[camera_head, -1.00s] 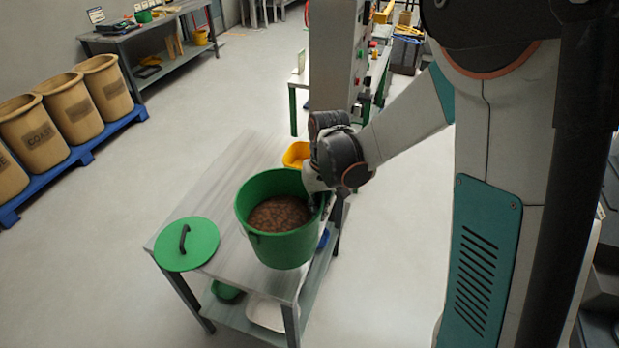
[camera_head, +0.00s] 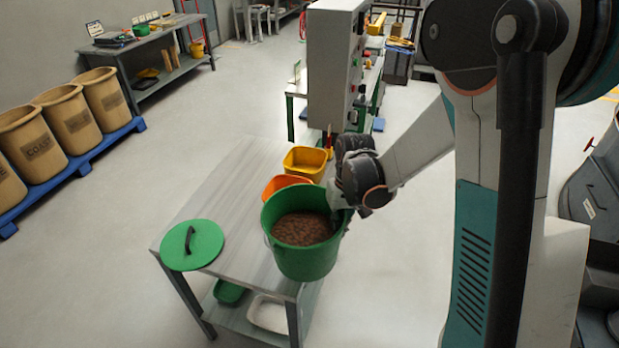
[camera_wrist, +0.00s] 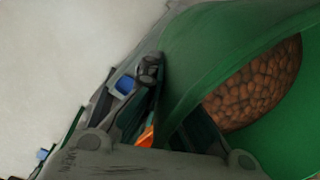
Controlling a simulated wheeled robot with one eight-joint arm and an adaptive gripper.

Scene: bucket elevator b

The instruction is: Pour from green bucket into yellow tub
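The green bucket (camera_head: 302,258) holds brown bean-like contents and stands upright at the right edge of the table in the head view. My gripper (camera_head: 342,208) is at the bucket's right rim. In the wrist view the green bucket (camera_wrist: 200,50) fills the right side with its brown contents (camera_wrist: 255,85) inside, and my gripper's fingers (camera_wrist: 160,120) lie against its wall, appearing shut on it. The yellow tub (camera_head: 305,165) sits on the table behind the bucket, apart from it. Whether the bucket's base touches the table cannot be told.
An orange tub (camera_head: 284,184) stands between bucket and yellow tub. A green lid (camera_head: 192,245) lies at the table's left front corner. A tall grey cabinet (camera_head: 335,60) with buttons stands behind. The table's left middle (camera_head: 225,190) is clear.

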